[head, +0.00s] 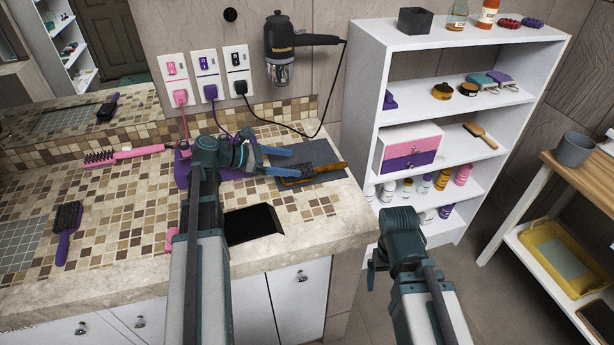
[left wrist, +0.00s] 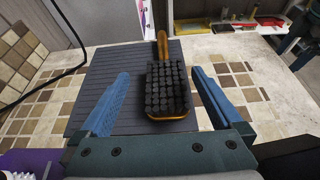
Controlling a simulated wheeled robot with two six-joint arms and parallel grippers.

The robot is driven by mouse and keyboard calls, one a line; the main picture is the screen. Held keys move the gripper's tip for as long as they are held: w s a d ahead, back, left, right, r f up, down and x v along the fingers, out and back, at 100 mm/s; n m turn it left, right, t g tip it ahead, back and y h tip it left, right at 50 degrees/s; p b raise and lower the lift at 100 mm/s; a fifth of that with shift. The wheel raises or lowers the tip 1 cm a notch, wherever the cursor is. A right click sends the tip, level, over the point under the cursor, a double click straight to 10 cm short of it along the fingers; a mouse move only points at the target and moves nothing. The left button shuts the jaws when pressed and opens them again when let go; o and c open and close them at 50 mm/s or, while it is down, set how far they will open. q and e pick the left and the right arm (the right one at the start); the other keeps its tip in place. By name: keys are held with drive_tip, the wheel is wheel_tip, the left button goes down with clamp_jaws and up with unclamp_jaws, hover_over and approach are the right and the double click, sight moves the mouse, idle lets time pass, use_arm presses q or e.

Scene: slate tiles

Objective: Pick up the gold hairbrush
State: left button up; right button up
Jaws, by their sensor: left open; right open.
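The gold hairbrush (head: 326,170) lies on a dark grey ribbed mat (head: 318,152) at the right end of the tiled counter. In the left wrist view the hairbrush (left wrist: 166,88) lies bristles up, its gold handle pointing away from me. My left gripper (head: 294,163) is open and reaches over the mat from the left. In the left wrist view its two blue fingers (left wrist: 160,85) stand on either side of the brush head with gaps, not gripping it. My right gripper (head: 374,264) is open and empty, low in front of the shelf, away from the counter.
A purple object (head: 182,170) sits under my left wrist. A pink brush (head: 125,154) and a purple-handled brush (head: 66,228) lie on the counter left. A dark square opening (head: 252,224) is at the front. A white shelf (head: 448,50) stands right, with a wooden brush (head: 481,135).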

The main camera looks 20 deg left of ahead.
sight(309, 168)
use_arm(q)
drive_tip(key=shift+w+d+f, duration=0.2)
drive_tip(key=shift+w+d, duration=0.15)
drive_tip(key=shift+d, duration=0.15)
drive_tip(key=b+x, duration=0.1)
drive_tip(key=x, duration=0.2)
drive_tip(key=b+x, duration=0.1)
drive_tip(key=shift+s+d+f+b, duration=0.2)
drive_tip(key=shift+d+f+b, duration=0.15)
drive_tip(key=shift+f, duration=0.15)
drive_tip(key=shift+w+d, duration=0.15)
drive_tip(key=c, duration=1.3)
drive_tip(key=shift+r, duration=0.2)
